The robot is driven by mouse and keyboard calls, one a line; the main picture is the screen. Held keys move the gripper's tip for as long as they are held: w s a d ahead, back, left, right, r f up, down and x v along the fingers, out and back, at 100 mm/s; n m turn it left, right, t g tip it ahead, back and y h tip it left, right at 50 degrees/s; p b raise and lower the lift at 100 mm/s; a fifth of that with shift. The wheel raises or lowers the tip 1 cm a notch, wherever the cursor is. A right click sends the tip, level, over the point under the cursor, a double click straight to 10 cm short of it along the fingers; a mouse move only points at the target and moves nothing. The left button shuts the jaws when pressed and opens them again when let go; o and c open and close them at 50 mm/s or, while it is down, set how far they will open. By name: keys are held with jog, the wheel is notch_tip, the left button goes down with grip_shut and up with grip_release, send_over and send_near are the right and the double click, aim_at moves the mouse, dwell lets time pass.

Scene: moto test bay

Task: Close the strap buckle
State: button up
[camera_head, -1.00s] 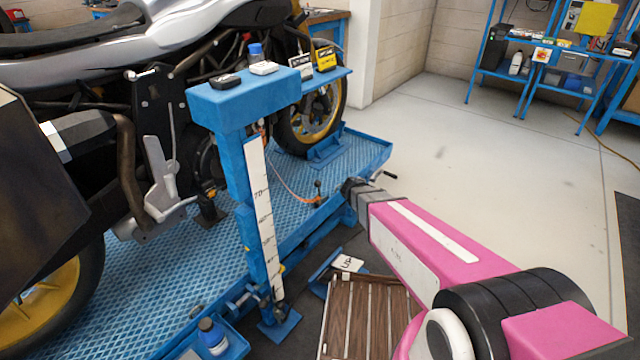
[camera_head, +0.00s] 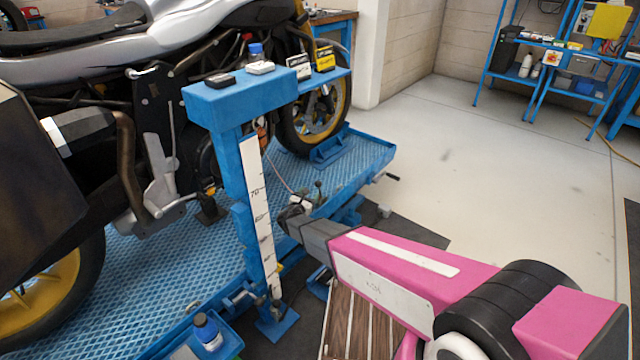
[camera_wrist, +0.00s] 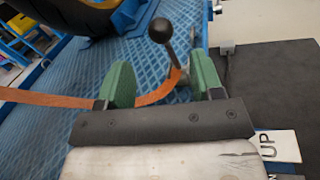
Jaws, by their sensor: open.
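An orange strap (camera_wrist: 45,98) runs in from the left of the wrist view, passes by my left finger and curves up between the fingers. It meets a dark lever with a black ball knob (camera_wrist: 160,30). The lever stands up and leans slightly, just beyond my gripper (camera_wrist: 161,80). The green fingers are open, one on each side of the lever's foot, and I see no grip on it. The knob also shows in the head view (camera_head: 318,184), beside my wrist. The buckle's body is not clearly seen, and my arm hides part of that area.
The blue ramp deck (camera_head: 150,275) carries the motorcycle (camera_head: 200,40). A blue post with a white scale (camera_head: 258,215) stands left of my wrist. An UP sign (camera_wrist: 278,146) lies lower right in the wrist view. Open floor (camera_head: 480,160) extends to the right.

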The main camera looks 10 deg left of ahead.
aim_at(320, 182)
jog(key=x, duration=1)
jog(key=shift+s, duration=0.1)
jog(key=shift+d, duration=0.1)
grip_shut()
